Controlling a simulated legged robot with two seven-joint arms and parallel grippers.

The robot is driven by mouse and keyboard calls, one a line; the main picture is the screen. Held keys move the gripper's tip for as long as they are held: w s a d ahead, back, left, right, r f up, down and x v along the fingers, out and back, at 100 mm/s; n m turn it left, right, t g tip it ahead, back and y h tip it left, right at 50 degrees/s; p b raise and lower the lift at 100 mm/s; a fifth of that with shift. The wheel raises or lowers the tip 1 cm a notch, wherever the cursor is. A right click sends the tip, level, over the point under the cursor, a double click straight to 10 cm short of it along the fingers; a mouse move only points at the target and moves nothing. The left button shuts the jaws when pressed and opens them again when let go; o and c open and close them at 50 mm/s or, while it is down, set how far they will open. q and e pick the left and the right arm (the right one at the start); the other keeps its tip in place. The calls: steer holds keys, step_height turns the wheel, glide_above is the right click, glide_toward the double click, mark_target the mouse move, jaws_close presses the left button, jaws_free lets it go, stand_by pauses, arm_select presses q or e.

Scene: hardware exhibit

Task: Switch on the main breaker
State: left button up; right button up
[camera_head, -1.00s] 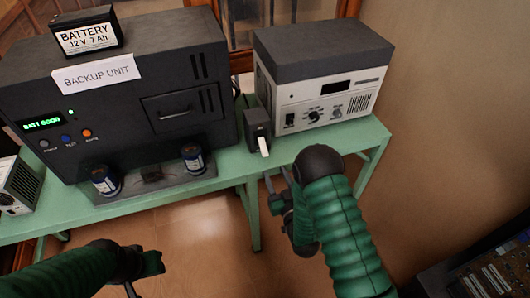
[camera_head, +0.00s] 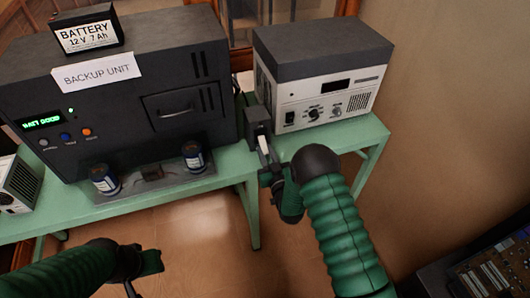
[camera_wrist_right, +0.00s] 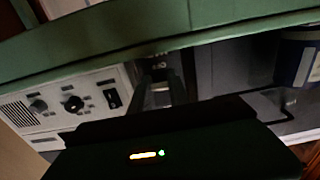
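The main breaker (camera_head: 257,116) is a small dark box on the green table, between the backup unit and the white-fronted power supply. Its white lever (camera_head: 264,146) points down toward the table's front. My right gripper (camera_head: 267,168) is at the lever's lower end. In the right wrist view, its two dark fingers (camera_wrist_right: 162,92) stand apart, on either side of the lever, in front of the dark breaker box (camera_wrist_right: 157,62). Whether they touch the lever is hard to tell. My left gripper (camera_head: 145,275) hangs at the lower left, away from the table; its fingers are unclear.
The backup unit (camera_head: 115,100) stands left of the breaker, with a battery (camera_head: 85,37) on top and two blue cylinders (camera_head: 104,180) in front. The power supply (camera_head: 325,95) is close on the right. The green table (camera_head: 220,178) has its front edge below the breaker.

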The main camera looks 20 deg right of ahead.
arm_select(q)
steer(key=shift+d, duration=0.1)
arm_select(e)
jaws_close()
arm_select(q)
steer(key=shift+r, duration=0.1)
stand_by(0.9)
